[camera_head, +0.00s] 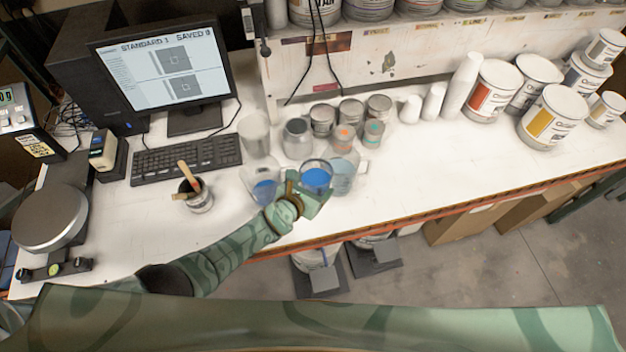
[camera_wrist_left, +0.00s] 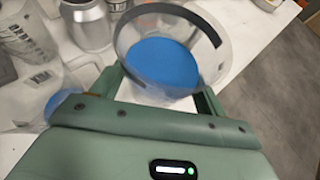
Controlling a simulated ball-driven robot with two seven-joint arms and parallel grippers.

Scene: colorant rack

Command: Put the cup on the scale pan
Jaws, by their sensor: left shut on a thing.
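A clear cup (camera_head: 316,178) with blue liquid is in my left gripper (camera_head: 312,196) near the front edge of the bench, in the middle of the head view. In the left wrist view the cup (camera_wrist_left: 165,65) sits between the fingers of the left gripper (camera_wrist_left: 160,95), which is shut on it. Whether its base touches the bench is hard to tell. The scale pan (camera_head: 50,217) is a round grey disc at the far left of the bench, well away from the cup. My right gripper is not in view.
Another clear cup with blue contents (camera_head: 264,188) and a clear beaker (camera_head: 342,178) stand close to the gripper. Several cans (camera_head: 350,112) stand behind. A tin with sticks (camera_head: 196,195) and a keyboard (camera_head: 186,157) lie between the gripper and scale. The right bench front is clear.

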